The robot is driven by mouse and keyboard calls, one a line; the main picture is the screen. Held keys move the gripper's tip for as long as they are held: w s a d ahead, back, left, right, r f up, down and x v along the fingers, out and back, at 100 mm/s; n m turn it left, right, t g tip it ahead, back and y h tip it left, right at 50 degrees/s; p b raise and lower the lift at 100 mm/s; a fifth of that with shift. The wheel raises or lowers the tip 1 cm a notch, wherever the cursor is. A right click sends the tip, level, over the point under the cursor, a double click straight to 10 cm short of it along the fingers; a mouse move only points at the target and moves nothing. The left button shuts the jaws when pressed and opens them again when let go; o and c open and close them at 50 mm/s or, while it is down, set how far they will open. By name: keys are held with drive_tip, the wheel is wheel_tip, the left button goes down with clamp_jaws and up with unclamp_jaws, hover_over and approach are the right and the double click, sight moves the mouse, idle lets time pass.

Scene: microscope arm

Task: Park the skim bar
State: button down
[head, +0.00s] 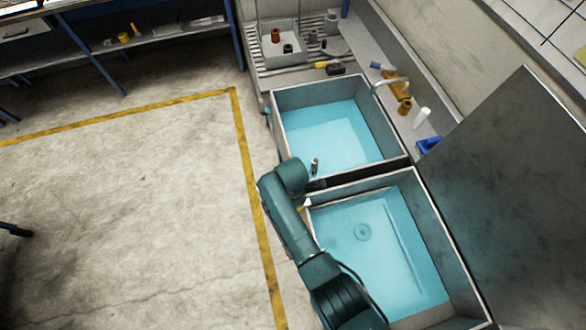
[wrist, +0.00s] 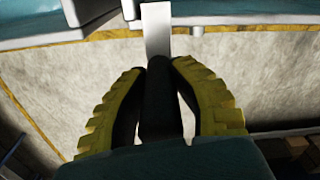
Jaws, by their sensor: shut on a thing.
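The skim bar (wrist: 157,30) shows in the wrist view as a pale flat strip on a dark handle, which runs between the two yellow ridged fingers. My gripper (wrist: 160,72) is shut on the dark handle, and the pale strip sticks out past the fingertips. In the head view my gripper is mostly hidden behind my green arm; a small yellow and white patch shows by the left rim of the near basin (head: 447,249). The parking place for the bar cannot be made out.
The far basin (head: 340,130) and near basin hold blue water, with a divider between them. A tray (head: 284,52) stands beyond.

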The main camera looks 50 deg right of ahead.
drive_tip(key=shift+w, duration=0.1)
drive_tip(key=c, duration=0.8)
unclamp_jaws()
drive_tip(key=shift+d, duration=0.15)
wheel_tip(320, 180, up, 12)
drive_tip(key=shift+r, duration=0.1)
